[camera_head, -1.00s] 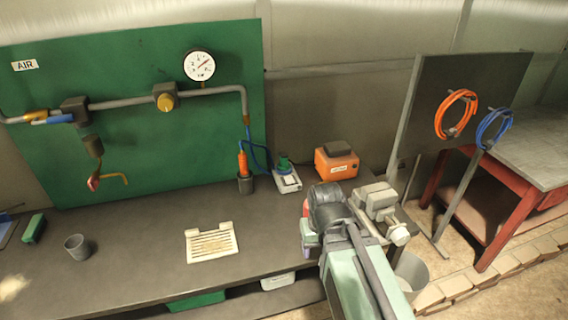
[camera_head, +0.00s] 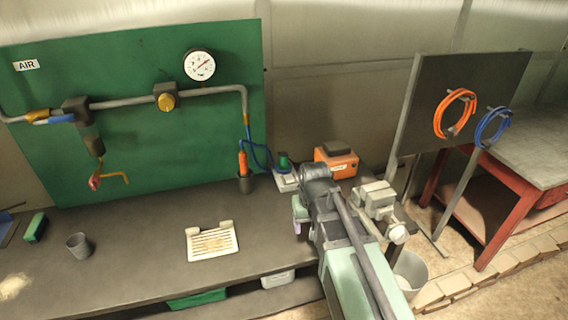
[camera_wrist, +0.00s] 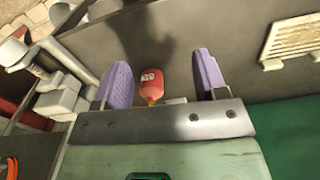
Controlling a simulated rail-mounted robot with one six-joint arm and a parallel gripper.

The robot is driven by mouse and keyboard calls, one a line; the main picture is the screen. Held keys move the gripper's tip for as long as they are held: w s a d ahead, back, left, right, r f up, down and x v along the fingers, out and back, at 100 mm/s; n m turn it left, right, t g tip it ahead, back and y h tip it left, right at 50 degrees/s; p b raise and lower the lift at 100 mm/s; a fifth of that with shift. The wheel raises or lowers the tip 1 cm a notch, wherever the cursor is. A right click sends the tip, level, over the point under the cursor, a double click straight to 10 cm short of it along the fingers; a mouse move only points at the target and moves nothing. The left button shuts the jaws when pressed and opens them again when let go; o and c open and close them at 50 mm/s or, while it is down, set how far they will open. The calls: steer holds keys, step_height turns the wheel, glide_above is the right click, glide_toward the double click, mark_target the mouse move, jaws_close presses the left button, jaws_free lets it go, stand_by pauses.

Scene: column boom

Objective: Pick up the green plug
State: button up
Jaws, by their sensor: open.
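A green plug (camera_head: 284,160) stands upright on a small pale box (camera_head: 286,182) near the back of the bench, in the head view. Its lower part is partly hidden by my arm. I cannot make the plug out for certain in the wrist view. My gripper (camera_head: 298,222) is over the bench, in front of the pale box in the head view. The wrist view shows its two purple fingers (camera_wrist: 160,82) apart, holding nothing. A red bottle-like thing (camera_wrist: 152,84) with a white label shows beyond the fingers, between them.
An orange box (camera_head: 336,162) stands right of the plug. A blue hose and an orange-handled tool in a dark cup (camera_head: 245,183) stand left of it. A pale grate (camera_head: 212,242) lies on the bench. A grey vise-like machine (camera_head: 378,200) is close right of my arm.

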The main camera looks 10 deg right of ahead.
mark_target(284, 154)
steer(key=w+a+r+m+t, duration=0.15)
steer(key=w+t, duration=0.25)
steer(key=w, duration=3.5)
steer(key=shift+h, duration=0.3)
steer(key=b+x, duration=1)
steer(key=shift+d+f, duration=0.2)
steer(key=shift+f, duration=0.2)
steer(key=shift+s+r, duration=0.1)
steer(key=shift+r, duration=0.15)
steer(key=c, duration=1.1)
steer(key=shift+r+p, duration=0.1)
steer(key=shift+p, duration=0.25)
step_height(284, 154, up, 20)
steer(key=p, duration=2)
